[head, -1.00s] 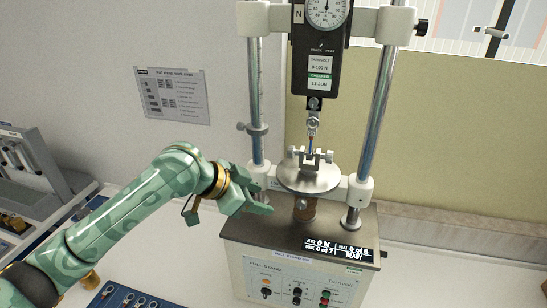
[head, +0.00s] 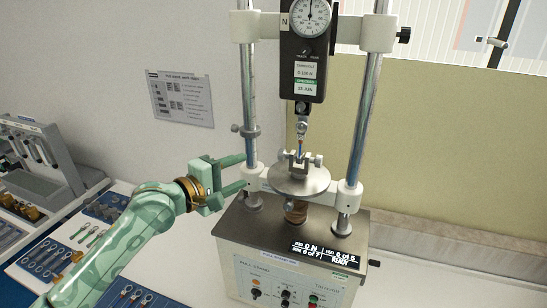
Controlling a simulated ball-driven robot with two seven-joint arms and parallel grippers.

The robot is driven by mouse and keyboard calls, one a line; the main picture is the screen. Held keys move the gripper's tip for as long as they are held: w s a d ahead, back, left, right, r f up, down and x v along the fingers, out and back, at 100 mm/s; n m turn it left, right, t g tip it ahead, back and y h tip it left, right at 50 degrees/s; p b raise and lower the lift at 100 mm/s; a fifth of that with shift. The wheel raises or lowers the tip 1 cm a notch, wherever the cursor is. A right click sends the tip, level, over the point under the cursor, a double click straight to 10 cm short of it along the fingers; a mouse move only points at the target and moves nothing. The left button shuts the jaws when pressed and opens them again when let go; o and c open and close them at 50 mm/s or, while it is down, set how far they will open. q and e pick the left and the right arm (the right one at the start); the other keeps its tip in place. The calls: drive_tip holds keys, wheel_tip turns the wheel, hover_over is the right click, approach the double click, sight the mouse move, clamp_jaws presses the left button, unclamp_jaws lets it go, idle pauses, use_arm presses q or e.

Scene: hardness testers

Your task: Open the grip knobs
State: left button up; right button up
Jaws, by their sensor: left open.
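The pull stand (head: 290,235) stands on the white bench with a round metal plate (head: 285,186) at its middle. On the plate sits a small grey grip (head: 299,163) with knobs at its sides, too small to read how far they are turned. An upper hook or grip (head: 302,125) hangs above it from the black force gauge (head: 304,65), with a thin blue and red piece between them. My left gripper (head: 244,171) is open and empty, left of the plate. Its fingers point right, near the left column, apart from the small grip. My right gripper is not in view.
Two steel columns (head: 364,115) flank the plate, and a collar (head: 245,131) sits on the left one. A display reads 0 N and READY. Trays of small ring-ended parts (head: 48,257) and another grey device (head: 40,160) are at left. The bench at right is clear.

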use_arm(q)
drive_tip(key=b+x, duration=0.1)
drive_tip(key=x, duration=1.1)
drive_tip(key=shift+s, duration=0.1)
drive_tip(key=shift+b+x, duration=0.45)
drive_tip(key=shift+x, duration=0.3)
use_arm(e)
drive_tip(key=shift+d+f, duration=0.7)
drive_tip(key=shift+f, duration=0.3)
use_arm(q)
drive_tip(key=shift+c, duration=0.5)
drive_tip(key=shift+s+r, duration=0.1)
drive_tip(key=c, duration=0.9)
drive_tip(key=t+h+b, duration=0.1)
drive_tip(key=b, duration=0.6)
drive_tip(key=f+m+t+h+b, duration=0.1)
drive_tip(key=b, duration=0.6)
drive_tip(key=shift+f+m+h, duration=0.3)
drive_tip(key=shift+h, duration=0.1)
drive_tip(key=shift+r, duration=0.1)
drive_tip(key=shift+r+t, duration=0.25)
drive_tip(key=shift+t, duration=0.05)
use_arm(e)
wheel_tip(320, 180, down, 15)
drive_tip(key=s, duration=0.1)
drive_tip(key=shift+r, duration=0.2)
